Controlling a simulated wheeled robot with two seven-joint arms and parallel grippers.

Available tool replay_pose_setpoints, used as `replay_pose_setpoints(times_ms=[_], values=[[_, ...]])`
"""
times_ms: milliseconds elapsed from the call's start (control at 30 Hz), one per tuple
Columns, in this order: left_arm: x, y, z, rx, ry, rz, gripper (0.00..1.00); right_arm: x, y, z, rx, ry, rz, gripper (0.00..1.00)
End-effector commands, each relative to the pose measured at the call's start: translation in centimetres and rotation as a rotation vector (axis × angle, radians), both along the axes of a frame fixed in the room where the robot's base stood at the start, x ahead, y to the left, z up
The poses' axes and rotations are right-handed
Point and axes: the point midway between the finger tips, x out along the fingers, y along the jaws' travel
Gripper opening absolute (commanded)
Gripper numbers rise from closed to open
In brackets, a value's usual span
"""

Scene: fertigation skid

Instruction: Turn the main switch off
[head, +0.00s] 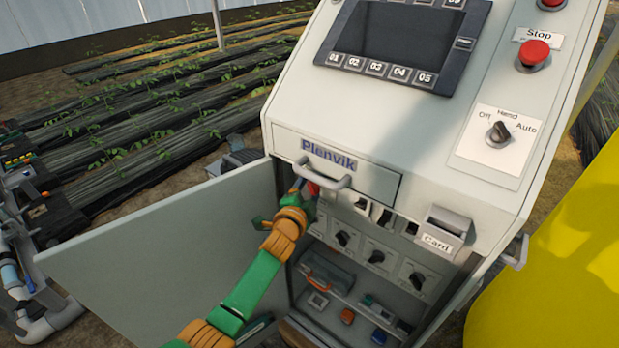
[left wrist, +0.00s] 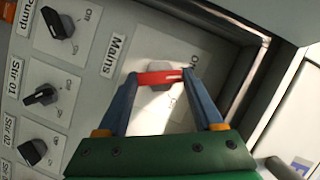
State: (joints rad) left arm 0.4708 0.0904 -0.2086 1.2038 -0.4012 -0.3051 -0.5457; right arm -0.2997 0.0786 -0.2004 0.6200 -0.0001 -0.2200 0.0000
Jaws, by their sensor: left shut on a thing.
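The main switch has a red handle (left wrist: 160,77) on a grey hub and a white plate, with the label Mains (left wrist: 117,55) beside it. My left gripper (left wrist: 159,79) is shut on the red handle, one blue finger at each end. My right gripper is not in view.
The cabinet door (head: 160,255) stands open to the left. A drawer handle (head: 326,174) juts out just above my left gripper. Black switches labelled Pump (left wrist: 60,25), Stir 01 (left wrist: 40,96) and Stir 02 (left wrist: 33,152) sit nearby. A Stop button (head: 534,53) is on the sloping top panel.

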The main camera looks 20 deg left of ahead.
Motion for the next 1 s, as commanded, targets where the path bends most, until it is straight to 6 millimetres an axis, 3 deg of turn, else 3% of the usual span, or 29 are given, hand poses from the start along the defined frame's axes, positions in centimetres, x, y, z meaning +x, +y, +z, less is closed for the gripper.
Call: replay_pose_setpoints(times_ms=[100,400,1000], values=[[0.0,0.1,0.7,-0.08,0.029,0.0,0.13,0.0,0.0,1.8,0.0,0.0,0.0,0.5],[0.1,0.1,0.5,-0.238,0.085,-0.001,0.13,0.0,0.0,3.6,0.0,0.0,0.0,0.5],[0.1,0.1,0.3,-0.311,0.11,-0.001,0.13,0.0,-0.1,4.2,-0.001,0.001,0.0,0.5]])
